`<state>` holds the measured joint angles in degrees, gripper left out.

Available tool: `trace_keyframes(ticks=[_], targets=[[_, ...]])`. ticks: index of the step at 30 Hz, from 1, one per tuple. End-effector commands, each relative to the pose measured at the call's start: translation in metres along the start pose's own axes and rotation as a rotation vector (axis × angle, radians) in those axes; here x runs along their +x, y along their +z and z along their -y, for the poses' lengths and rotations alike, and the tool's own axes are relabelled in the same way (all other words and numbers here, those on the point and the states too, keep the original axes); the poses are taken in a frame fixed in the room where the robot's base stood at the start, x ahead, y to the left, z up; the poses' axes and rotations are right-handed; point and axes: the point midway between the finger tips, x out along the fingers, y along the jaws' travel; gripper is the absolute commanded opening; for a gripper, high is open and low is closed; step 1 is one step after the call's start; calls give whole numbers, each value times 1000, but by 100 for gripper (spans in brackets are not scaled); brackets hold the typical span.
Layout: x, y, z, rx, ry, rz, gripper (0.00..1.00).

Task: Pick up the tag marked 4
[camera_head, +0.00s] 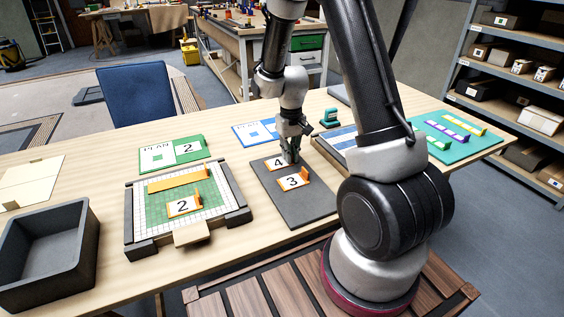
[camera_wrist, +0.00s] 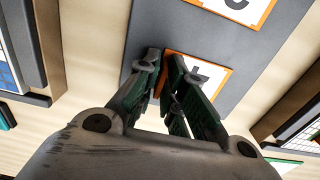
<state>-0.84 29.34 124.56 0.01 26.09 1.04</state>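The tag marked 4 (camera_head: 277,163) is a white card with an orange border, lying on a dark grey board (camera_head: 305,208). My gripper (camera_head: 291,157) is down at its right side, covering part of it. In the wrist view the tag (camera_wrist: 205,72) lies partly behind the fingers. My gripper (camera_wrist: 165,62) points down with a gap between its fingertips. A strip of orange, seemingly the tag's upright tab (camera_wrist: 162,80), shows between the fingers, close to the left one. I cannot make out firm contact on both sides.
The tag marked 3 (camera_head: 292,182), with an upright orange tab, lies just in front on the same board. A gridded panel (camera_head: 151,232) holding a tag marked 2 (camera_head: 183,207) stands left. A dark bin (camera_head: 50,250) is at the far left. A teal stamp-like object (camera_head: 329,117) stands behind.

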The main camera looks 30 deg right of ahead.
Motion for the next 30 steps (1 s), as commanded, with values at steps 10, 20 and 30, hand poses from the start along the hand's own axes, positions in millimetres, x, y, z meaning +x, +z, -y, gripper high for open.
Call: trace_keyframes(ticks=[10, 20, 30], targets=[[0, 0, 0, 0, 0, 0, 0], [-10, -1, 0, 0, 0, -3, 0], [-79, -1, 0, 0, 0, -4, 0]])
